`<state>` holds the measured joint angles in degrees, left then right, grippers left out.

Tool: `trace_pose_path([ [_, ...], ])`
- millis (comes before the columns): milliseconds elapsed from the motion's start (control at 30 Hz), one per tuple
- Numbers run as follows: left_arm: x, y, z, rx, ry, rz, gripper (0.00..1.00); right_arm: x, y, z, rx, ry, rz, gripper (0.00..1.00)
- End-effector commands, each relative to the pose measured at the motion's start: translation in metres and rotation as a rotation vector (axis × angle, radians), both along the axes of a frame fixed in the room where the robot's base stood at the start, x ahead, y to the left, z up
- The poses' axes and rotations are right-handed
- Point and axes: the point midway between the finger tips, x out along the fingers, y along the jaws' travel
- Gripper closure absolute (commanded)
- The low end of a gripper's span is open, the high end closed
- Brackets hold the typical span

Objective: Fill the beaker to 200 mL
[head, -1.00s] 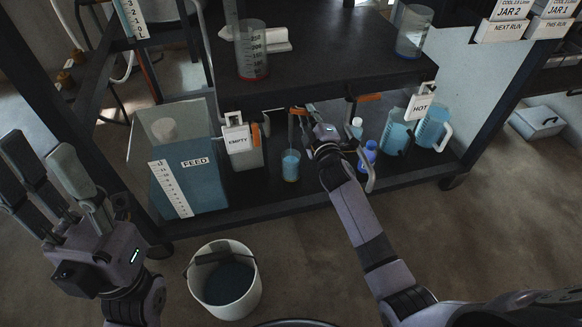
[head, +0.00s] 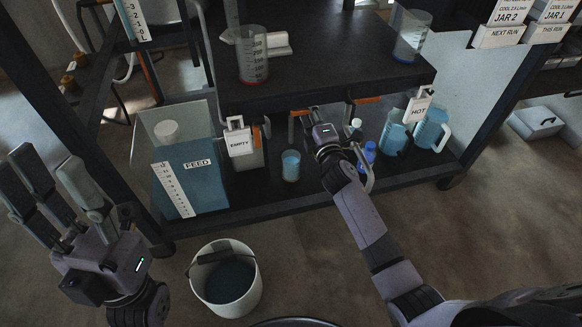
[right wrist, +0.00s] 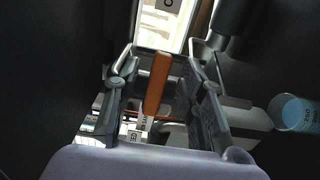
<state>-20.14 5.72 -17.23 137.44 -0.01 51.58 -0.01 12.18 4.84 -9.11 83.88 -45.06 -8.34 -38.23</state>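A small clear beaker (head: 290,167) with blue liquid stands on the lower shelf, under the dark bench top. It also shows at the right edge of the right wrist view (right wrist: 297,113), with marks too small to read surely. My right gripper (head: 309,120) is just behind and right of it, near the taps under the bench top. In the right wrist view, an orange tap lever (right wrist: 157,84) stands between its two spread fingers, with gaps on both sides. My left gripper (head: 70,195) is open and empty at the left, away from the shelf.
A blue FEED tank (head: 203,180) and an EMPTY-tagged container (head: 240,145) stand left of the beaker. Blue bottles (head: 368,155) and jugs (head: 432,130) stand right, by a HOT tag (head: 416,108). Two graduated beakers stand above (head: 252,55) (head: 411,36). A bucket (head: 228,285) is on the floor.

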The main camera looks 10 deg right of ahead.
Motion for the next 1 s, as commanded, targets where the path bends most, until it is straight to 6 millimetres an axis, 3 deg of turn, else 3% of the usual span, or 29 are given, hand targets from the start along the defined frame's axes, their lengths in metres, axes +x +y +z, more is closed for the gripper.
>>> trace_pose_path([
  [433,0.000,0.000,0.018,0.001,-0.001,0.000,0.60,-0.054,-0.002,0.001,0.001,0.002,0.000,0.63],
  [867,-0.001,0.001,0.020,-0.001,-0.009,0.002,0.60,-0.060,-0.002,0.000,0.000,0.000,0.000,0.63],
  [1000,-0.001,0.001,0.020,0.000,-0.007,0.002,0.60,-0.070,-0.002,0.000,0.000,0.001,0.000,0.63],
])
